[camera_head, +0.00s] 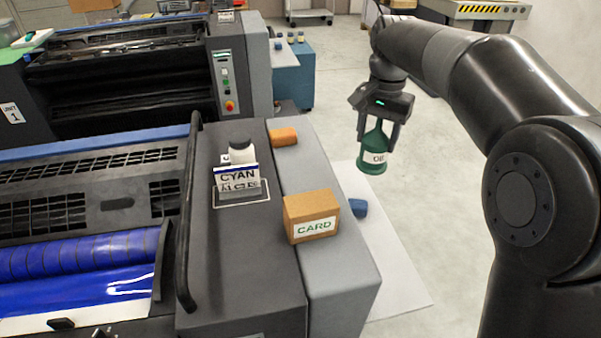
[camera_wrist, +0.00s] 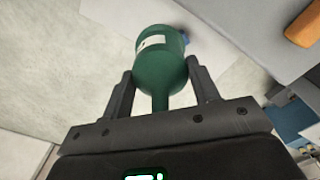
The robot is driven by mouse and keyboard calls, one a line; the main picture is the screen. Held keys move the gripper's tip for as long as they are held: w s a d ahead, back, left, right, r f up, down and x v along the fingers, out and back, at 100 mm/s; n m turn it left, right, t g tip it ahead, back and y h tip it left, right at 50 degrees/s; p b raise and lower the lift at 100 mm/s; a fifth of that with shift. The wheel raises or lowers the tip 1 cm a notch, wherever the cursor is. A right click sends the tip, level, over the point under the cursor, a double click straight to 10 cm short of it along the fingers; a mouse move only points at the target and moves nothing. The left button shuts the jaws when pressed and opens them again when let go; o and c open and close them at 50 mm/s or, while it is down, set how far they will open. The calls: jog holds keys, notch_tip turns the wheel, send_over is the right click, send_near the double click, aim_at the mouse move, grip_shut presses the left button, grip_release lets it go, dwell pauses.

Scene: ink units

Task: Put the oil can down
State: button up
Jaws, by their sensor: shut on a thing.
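The oil can (camera_head: 373,161) is green, with a white label and a narrowing top. My gripper (camera_head: 377,134) is shut on its upper part and holds it upright, to the right of the press unit. In the wrist view the can (camera_wrist: 160,65) sits between the two fingers of my gripper (camera_wrist: 160,88), its wide end pointing away from the gripper. In the head view the can shows in front of the floor and the edge of a white sheet (camera_head: 395,285). I cannot tell how high it hangs above them.
On the press unit's grey side ledge (camera_head: 335,268) are a CARD box (camera_head: 312,215) and an orange block (camera_head: 283,137). A CYAN container (camera_head: 238,170) stands on the dark top. A blue object (camera_head: 358,207) shows beside the ledge. Open floor (camera_head: 440,190) lies to the right.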

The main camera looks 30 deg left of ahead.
jog(key=s+a+r, duration=0.2)
jog(key=a+r, duration=0.2)
jog(key=a, duration=0.1)
jog(key=shift+s+a+f, duration=0.5)
jog(key=shift+a+f, duration=1.2)
jog(key=shift+a, duration=0.2)
jog(key=shift+s+a+f, duration=0.45)
jog(key=shift+a+f, duration=1.2)
jog(key=shift+a, duration=0.25)
jog(key=shift+s+a+f, duration=0.5)
jog(key=shift+a+f, duration=1.2)
jog(key=shift+a, duration=0.2)
jog(key=shift+f, duration=0.15)
jog(key=o, duration=1.6)
jog(key=shift+o, duration=0.2)
notch_tip(320, 180, up, 12)
jog(key=shift+d, duration=0.1)
